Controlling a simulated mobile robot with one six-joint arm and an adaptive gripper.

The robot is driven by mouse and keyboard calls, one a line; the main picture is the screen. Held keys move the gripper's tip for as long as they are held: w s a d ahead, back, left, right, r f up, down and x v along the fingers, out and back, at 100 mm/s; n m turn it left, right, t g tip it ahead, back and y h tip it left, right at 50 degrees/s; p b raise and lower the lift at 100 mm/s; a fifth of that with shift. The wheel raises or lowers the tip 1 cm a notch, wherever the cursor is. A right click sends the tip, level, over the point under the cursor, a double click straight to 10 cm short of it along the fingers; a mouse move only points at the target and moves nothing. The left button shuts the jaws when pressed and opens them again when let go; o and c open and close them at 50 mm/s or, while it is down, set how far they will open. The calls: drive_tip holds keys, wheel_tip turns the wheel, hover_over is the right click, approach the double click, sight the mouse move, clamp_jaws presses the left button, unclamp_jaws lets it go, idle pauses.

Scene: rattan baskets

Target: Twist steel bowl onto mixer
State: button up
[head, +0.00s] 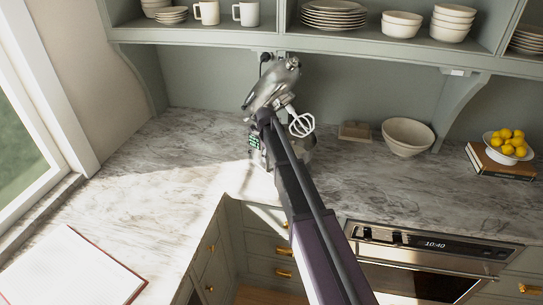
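The silver stand mixer (277,84) stands on the marble counter against the back wall, its head tilted up. Its whisk (301,122) hangs out to the right, clear of my arm. A steel bowl (306,146) shows in part below the whisk, at the right edge of my arm. The arm hides the rest of the bowl and much of the mixer's base, so I cannot tell how the bowl sits on it. My gripper (266,120) is at the far end of the arm, in front of the mixer. Its fingers cannot be made out.
A small wooden box (355,131) and a cream bowl (408,136) stand right of the mixer. Farther right, a bowl of lemons (508,147) rests on books (500,163). A shelf (340,38) with dishes hangs above.

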drive_tip(key=shift+w+a, duration=0.2)
drive_tip(key=shift+w, duration=0.1)
drive_tip(key=shift+m, duration=0.3)
drive_tip(key=o, duration=1.1)
drive_tip(key=shift+s, duration=0.2)
drive_tip(key=s+d+r+n+y+p, duration=0.1)
drive_tip(key=s+d+n, duration=0.3)
drive_tip(key=d+n, duration=0.3)
drive_tip(key=shift+d+n, duration=0.2)
drive_tip(key=shift+n, duration=0.2)
